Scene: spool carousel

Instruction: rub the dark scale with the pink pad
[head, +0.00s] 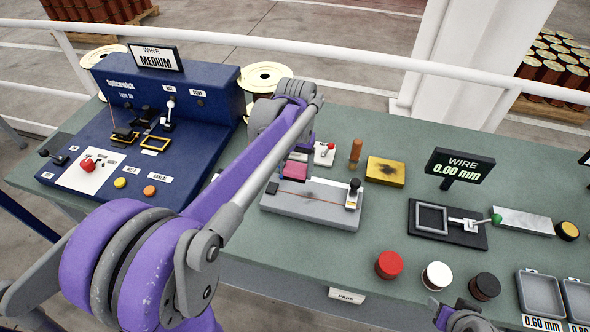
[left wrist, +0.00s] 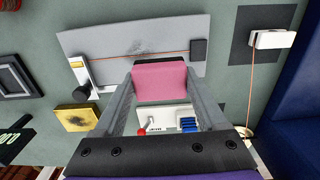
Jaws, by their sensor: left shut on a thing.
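My left gripper (head: 294,160) is shut on the pink pad (left wrist: 160,82), a pink block with a dark face. The pad also shows in the head view (head: 293,172), over the far edge of the grey plate (head: 300,207). A thin copper wire runs along this plate, between a lever clamp (head: 353,194) and a dark block (head: 272,188). In the left wrist view, the dark scale (left wrist: 139,50) is a small smudge on the wire. The pad is beside it, and I cannot tell whether pad and plate touch.
A yellow, dark-stained block (head: 385,172) and a brown peg (head: 355,153) stand beyond the plate. The blue machine (head: 170,95) is at left. A display (head: 459,168), a black fixture (head: 448,224) and several coloured round items, including a red one (head: 389,264), are at right.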

